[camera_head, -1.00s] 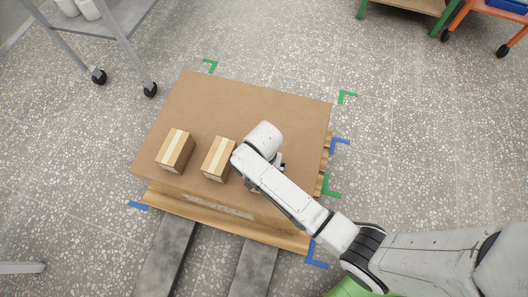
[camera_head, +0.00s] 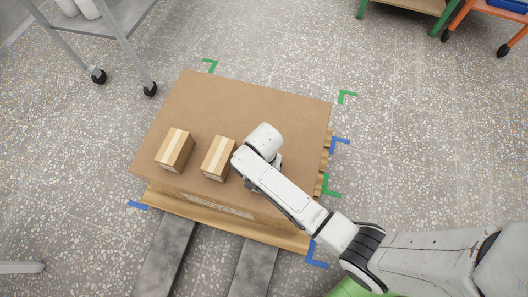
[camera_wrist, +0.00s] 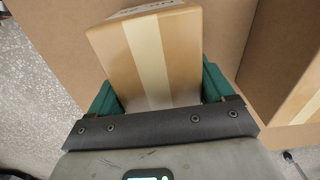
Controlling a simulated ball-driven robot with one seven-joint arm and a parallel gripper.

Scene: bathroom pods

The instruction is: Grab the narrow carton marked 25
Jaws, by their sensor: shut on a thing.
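Two narrow cartons with a pale tape strip stand on the large brown box, a left one (camera_head: 174,150) and a middle one (camera_head: 219,158). In the wrist view my gripper (camera_wrist: 160,88) has its green fingers on both sides of a narrow carton (camera_wrist: 150,50) and is shut on it. Dark print shows at this carton's far top edge, but I cannot read the number. In the head view my arm hides the gripper and the held carton. Another carton (camera_wrist: 290,85) shows at the right of the wrist view.
The large brown box (camera_head: 250,105) sits on a wooden pallet (camera_head: 230,224), with its far part clear. Green and blue floor marks surround it. A grey wheeled cart (camera_head: 108,35) stands at the upper left, and an orange cart (camera_head: 462,15) at the upper right.

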